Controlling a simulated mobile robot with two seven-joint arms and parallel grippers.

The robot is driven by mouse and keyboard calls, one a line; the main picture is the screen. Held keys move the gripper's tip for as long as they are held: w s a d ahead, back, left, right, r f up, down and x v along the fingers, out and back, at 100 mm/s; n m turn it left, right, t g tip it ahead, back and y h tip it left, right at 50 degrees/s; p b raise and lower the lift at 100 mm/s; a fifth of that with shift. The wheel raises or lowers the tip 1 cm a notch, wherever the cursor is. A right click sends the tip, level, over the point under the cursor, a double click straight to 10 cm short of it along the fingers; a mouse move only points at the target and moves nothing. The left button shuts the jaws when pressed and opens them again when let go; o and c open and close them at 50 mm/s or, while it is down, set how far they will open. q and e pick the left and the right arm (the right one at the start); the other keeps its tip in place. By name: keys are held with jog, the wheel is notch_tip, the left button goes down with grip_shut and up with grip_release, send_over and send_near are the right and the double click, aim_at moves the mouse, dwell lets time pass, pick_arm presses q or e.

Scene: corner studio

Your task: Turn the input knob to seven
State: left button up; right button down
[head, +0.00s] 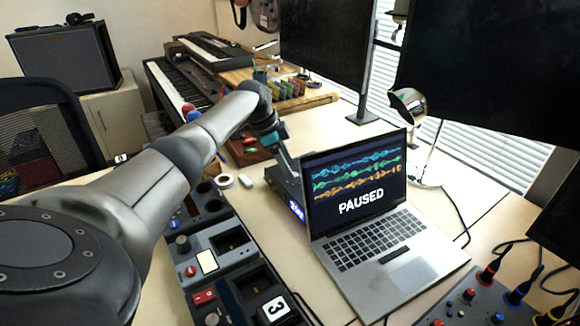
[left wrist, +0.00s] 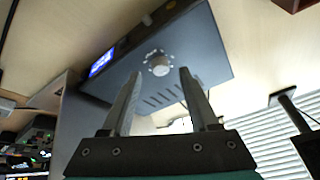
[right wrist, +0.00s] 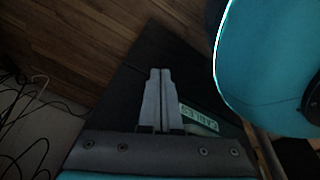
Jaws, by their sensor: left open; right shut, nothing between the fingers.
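The input knob (left wrist: 158,63) is a small round silver knob on the flat face of a dark box (left wrist: 205,50) with a lit blue display (left wrist: 102,62). In the head view the box (head: 297,211) stands behind the laptop's left edge, and my left gripper (head: 290,165) reaches down over it and hides the knob. In the left wrist view my left gripper (left wrist: 160,74) is open, with its fingertips to either side of the knob and a little below it in the picture. I cannot tell whether they touch it. My right gripper (right wrist: 160,72) is shut and empty, away from the box.
An open laptop (head: 370,215) showing "PAUSED" stands close beside the box. A row of modules (head: 215,245) lies in front of it, under my left arm. A chrome lamp (head: 408,105) and monitors stand behind. A cabled panel (head: 480,305) is at the lower right.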

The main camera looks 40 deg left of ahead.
pick_arm(q)
jog(key=p+v, duration=0.3)
jog(key=v, duration=1)
jog(key=shift+p, duration=0.3)
pick_arm(e)
jog(key=shift+g, duration=0.3)
jog(key=shift+s+a+r, duration=0.25)
jog(key=shift+s+r, duration=0.25)
jog(key=shift+s, duration=0.2)
jog(key=shift+s+a+r, duration=0.3)
jog(key=shift+s+r, duration=0.15)
jog(key=shift+s, duration=0.25)
jog(key=shift+s+a+r, duration=0.25)
jog(key=shift+s+r, duration=0.25)
jog(key=shift+s, duration=0.2)
pick_arm(q)
jog(key=shift+f, duration=0.1)
